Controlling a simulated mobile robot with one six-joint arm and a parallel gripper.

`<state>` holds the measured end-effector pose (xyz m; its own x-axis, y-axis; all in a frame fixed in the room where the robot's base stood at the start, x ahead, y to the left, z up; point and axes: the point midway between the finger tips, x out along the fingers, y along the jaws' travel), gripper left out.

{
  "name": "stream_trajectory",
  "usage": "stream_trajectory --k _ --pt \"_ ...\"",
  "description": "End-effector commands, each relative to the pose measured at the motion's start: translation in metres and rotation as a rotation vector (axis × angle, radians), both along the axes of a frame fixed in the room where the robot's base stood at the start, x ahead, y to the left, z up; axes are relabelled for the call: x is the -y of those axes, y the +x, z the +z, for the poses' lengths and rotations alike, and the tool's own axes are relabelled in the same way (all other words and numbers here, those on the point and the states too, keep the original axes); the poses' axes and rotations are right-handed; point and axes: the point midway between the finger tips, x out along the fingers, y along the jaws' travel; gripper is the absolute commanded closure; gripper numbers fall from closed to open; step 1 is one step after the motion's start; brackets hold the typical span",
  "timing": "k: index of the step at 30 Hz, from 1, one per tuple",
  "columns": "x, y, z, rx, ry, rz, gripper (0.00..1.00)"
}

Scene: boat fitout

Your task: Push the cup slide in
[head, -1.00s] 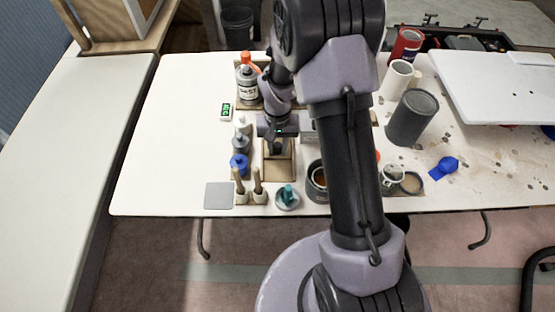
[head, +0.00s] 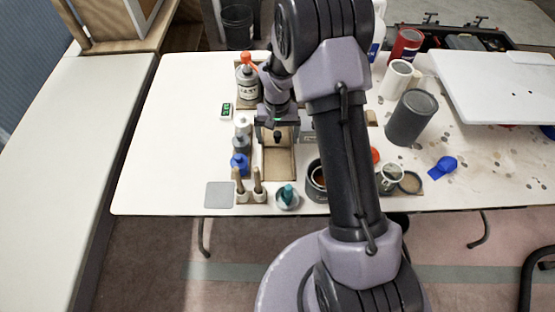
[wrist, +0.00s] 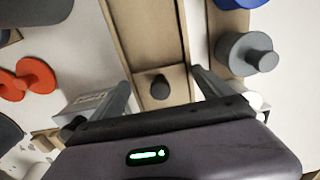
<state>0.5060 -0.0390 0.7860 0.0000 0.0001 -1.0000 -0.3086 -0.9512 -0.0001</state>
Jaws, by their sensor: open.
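The cup slide is a light wooden piece with a dark round knob (wrist: 160,88), sitting in a long wooden channel (wrist: 146,30) in the wrist view. In the head view the channel (head: 279,165) lies in the middle of the table, and the knob (head: 277,137) shows at its far part. My gripper (wrist: 159,77) is open, with one finger on each side of the channel and the knob between them in the picture. Both fingers look apart from the knob; their height above it is unclear. In the head view my gripper (head: 277,130) is at the channel's far part.
Small bottles with a blue cap (head: 239,162) stand close left of the channel. A dark round pot (head: 316,178) is at its near right. A bottle with an orange top (head: 247,84) stands behind left. A grey cylinder (head: 410,117) stands right of my arm.

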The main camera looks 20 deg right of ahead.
Motion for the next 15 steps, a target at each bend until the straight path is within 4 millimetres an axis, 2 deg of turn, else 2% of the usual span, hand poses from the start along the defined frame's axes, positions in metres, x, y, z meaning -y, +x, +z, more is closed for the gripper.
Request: stream_trajectory --k 9,15 --pt "0.000 0.000 0.001 0.000 0.000 0.000 0.09" --pt "0.000 0.000 0.020 0.000 0.000 0.000 0.09"
